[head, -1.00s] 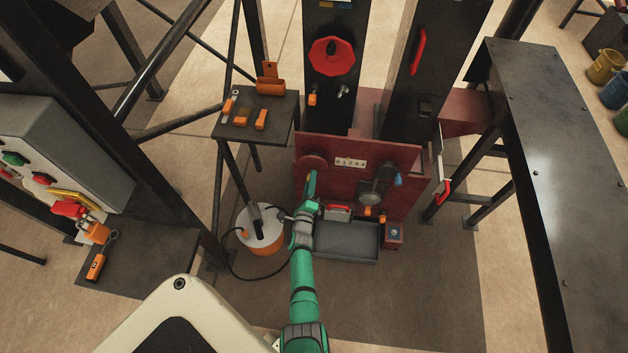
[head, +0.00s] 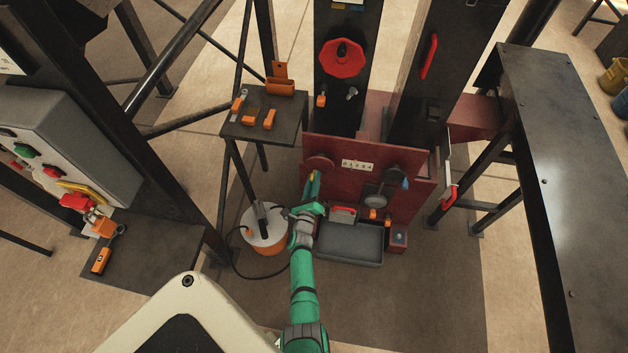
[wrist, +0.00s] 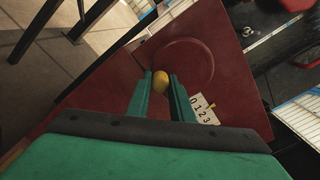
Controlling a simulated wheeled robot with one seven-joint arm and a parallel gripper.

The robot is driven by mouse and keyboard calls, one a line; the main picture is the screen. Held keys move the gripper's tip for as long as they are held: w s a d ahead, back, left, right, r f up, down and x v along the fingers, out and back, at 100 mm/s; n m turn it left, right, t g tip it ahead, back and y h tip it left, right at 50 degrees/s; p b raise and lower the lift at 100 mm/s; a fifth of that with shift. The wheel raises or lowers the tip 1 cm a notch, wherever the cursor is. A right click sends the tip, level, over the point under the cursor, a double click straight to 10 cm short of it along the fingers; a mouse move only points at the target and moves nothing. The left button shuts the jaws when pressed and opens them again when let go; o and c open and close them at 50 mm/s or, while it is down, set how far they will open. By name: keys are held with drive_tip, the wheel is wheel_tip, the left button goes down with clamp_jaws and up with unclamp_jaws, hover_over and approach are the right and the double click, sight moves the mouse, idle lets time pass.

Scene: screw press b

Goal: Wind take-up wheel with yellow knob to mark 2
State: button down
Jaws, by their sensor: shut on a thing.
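The take-up wheel (head: 320,163) is a dark red disc on the red front panel, at its upper left. In the wrist view the wheel (wrist: 187,62) lies just beyond my fingers. Its yellow knob (wrist: 161,80) is between the two green fingertips. My gripper (head: 313,178) is shut on the knob, below and slightly left of the wheel's middle in the head view. The white number plate (head: 357,166) is right of the wheel. In the wrist view the plate (wrist: 201,112) shows 0, 1, 2, 3, and a small yellow pointer (wrist: 210,107) near 1 and 2; I cannot tell which.
A grey tray (head: 350,243) stands below the panel. A white-topped orange bucket (head: 264,235) with a cable stands left of my forearm. A small dark table (head: 285,128) holds orange tools. A dark bench (head: 560,170) runs along the right.

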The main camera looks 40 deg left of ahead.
drive_tip(key=c, duration=1.6)
unclamp_jaws()
drive_tip(key=shift+o, duration=0.2)
drive_tip(key=shift+s, duration=0.1)
drive_tip(key=v, duration=1)
drive_tip(key=shift+s+d, duration=0.25)
drive_tip(key=shift+d, duration=0.05)
drive_tip(key=shift+f, duration=0.1)
